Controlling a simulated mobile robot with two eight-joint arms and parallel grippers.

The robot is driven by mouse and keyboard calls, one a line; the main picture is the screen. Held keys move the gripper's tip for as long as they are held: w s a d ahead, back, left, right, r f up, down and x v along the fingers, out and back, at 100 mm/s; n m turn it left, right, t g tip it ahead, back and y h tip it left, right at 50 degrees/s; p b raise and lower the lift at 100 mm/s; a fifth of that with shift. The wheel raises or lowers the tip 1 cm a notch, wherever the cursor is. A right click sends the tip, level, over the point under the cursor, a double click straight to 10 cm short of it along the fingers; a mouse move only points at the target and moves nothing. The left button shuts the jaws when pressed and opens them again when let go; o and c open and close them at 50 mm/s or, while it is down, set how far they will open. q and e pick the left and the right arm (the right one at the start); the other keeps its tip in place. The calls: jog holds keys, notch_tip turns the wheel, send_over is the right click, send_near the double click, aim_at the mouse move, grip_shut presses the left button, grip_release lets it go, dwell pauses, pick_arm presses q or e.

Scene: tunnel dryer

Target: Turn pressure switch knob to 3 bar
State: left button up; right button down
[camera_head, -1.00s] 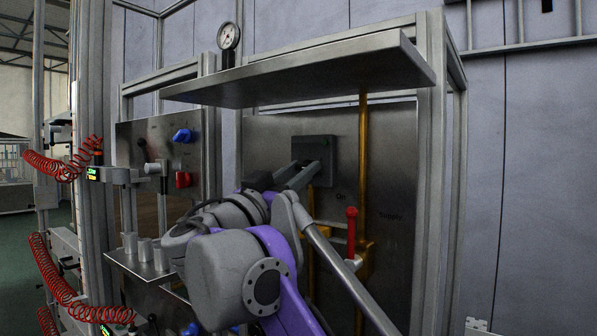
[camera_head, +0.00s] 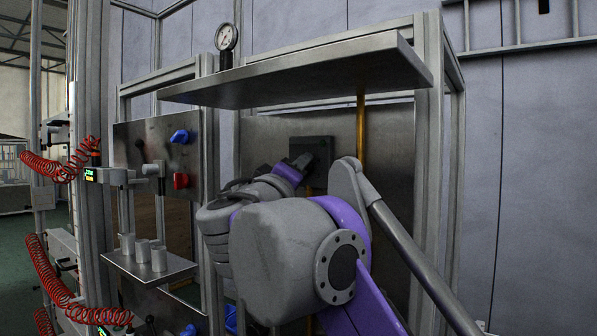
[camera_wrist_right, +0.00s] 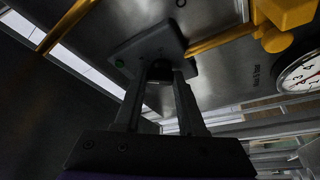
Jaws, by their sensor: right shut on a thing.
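The pressure switch is a dark grey box (camera_head: 322,147) on the metal panel under the sloping shelf. It also shows in the wrist view (camera_wrist_right: 128,50), tilted, with a small green dot on its face. A dark round knob (camera_wrist_right: 160,71) sticks out of its face. My right gripper (camera_wrist_right: 161,80) is shut on this knob, one finger on each side. In the head view my right arm covers the lower part of the box and the knob. The knob's scale and pointer cannot be read. My left gripper is not in view.
A white dial gauge (camera_wrist_right: 302,73) is at the right of the wrist view, near yellow pipework (camera_wrist_right: 222,38). In the head view a metal shelf (camera_head: 300,75) hangs above my arm. A blue knob (camera_head: 180,136) and a red knob (camera_head: 181,181) sit on the left panel.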

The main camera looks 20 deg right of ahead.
jog(key=n+y, duration=0.1)
jog(key=n, duration=0.1)
jog(key=n+y, duration=0.1)
jog(key=n, duration=0.2)
jog(key=shift+r+n+g, duration=0.1)
jog(key=shift+n+g, duration=0.2)
dwell(0.4)
jog(key=c, duration=0.5)
grip_release()
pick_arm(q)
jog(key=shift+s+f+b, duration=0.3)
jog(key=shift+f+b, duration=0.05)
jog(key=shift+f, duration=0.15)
pick_arm(e)
jog(key=r+v, duration=0.1)
jog(key=v, duration=1)
jog(key=shift+f, duration=0.35)
jog(key=shift+d, duration=0.1)
